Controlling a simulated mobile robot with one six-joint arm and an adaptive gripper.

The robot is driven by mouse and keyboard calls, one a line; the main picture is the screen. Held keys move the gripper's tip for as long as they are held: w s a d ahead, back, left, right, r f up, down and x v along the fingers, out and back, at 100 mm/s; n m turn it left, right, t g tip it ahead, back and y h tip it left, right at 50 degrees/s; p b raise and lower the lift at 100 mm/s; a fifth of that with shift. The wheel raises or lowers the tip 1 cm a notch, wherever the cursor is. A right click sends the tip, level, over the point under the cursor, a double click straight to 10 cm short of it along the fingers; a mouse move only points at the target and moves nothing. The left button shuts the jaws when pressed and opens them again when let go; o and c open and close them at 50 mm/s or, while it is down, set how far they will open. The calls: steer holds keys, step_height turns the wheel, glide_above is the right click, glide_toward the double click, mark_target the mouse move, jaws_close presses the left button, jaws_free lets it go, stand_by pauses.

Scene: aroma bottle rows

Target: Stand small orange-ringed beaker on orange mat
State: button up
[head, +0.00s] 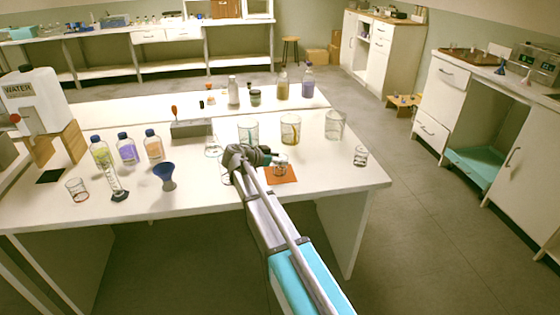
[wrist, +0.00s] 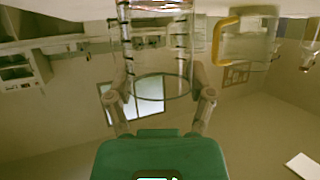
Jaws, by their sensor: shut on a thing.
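A small clear beaker (head: 280,166) is at the tip of my gripper (head: 268,158), over the orange mat (head: 291,179) near the table's front right. In the wrist view the beaker (wrist: 157,50) stands between the two fingers of my gripper (wrist: 155,75), with dark marks on its wall and a reddish-orange band at the picture's top edge. My gripper is shut on it. The beaker looks upright in the head view. I cannot tell whether its base touches the mat. My arm hides part of the table beside the mat.
A blue funnel (head: 166,174), capped bottles (head: 127,149) and a water container (head: 35,100) are at left. The table's front right corner is clear.

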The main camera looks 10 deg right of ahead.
steer(key=shift+f, duration=0.15)
steer(key=o, duration=1.1)
steer(key=shift+r, duration=0.2)
steer(key=shift+s+a+r, duration=0.1)
steer(key=shift+a+r, duration=0.05)
steer(key=shift+a, duration=0.05)
steer(key=p+v, duration=0.4)
steer(key=v, duration=0.7)
steer(key=shift+a, duration=0.2)
steer(key=shift+s, duration=0.15)
